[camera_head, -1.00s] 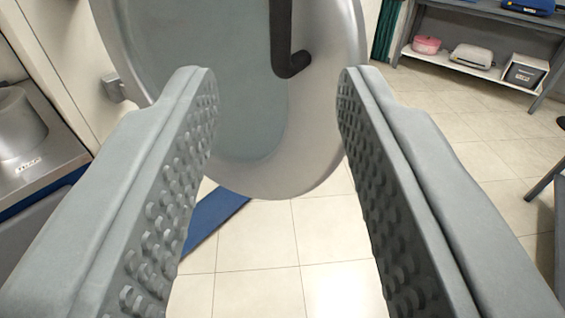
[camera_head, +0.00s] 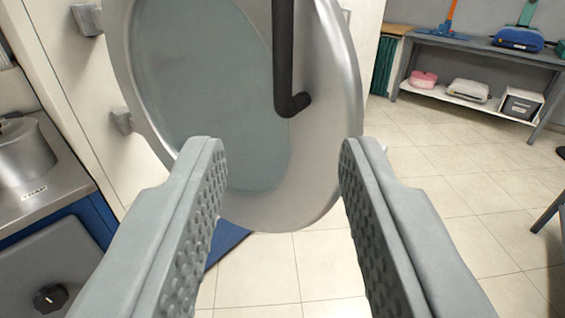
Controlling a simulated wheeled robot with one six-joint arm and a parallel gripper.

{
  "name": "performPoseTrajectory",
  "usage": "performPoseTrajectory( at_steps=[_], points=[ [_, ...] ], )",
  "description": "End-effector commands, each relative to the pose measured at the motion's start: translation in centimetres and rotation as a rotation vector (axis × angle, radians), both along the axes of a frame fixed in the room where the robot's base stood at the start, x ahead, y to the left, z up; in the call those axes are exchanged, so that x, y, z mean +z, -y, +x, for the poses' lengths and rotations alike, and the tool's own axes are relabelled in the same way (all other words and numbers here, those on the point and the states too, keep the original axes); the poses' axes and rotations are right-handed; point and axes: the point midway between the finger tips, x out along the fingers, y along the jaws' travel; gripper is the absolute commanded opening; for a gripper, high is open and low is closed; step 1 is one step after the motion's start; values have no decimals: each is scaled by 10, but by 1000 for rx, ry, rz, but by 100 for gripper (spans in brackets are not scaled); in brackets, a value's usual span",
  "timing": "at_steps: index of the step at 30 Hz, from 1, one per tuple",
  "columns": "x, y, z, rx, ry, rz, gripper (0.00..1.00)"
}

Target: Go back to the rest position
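My gripper (camera_head: 283,150) is open and empty, its two grey studded fingers wide apart at the bottom of the view. Beyond the fingers is a round metal door (camera_head: 333,190) with a bluish glass pane (camera_head: 205,100). The door stands swung open from the white machine front at the left. A dark bar handle (camera_head: 284,60) runs down the door, above the gap between my fingers, and its bent lower end shows in full. The fingertips appear apart from the handle. They cover part of the door's lower edge.
A grey shelf (camera_head: 470,50) with boxes and cleaning tools stands at the back right. The tiled floor (camera_head: 440,190) between is largely clear.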

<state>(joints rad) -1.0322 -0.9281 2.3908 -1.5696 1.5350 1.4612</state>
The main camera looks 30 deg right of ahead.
Motion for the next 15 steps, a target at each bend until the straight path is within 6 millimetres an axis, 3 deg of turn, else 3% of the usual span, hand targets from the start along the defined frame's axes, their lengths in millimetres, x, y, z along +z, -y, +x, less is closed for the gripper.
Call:
performPoseTrajectory(
  at_steps=[7, 15],
  points=[
    [-8, -1, 4, 13, -52, -15, 36],
    [-50, -12, 19, 117, -297, -61, 36]
  ],
)
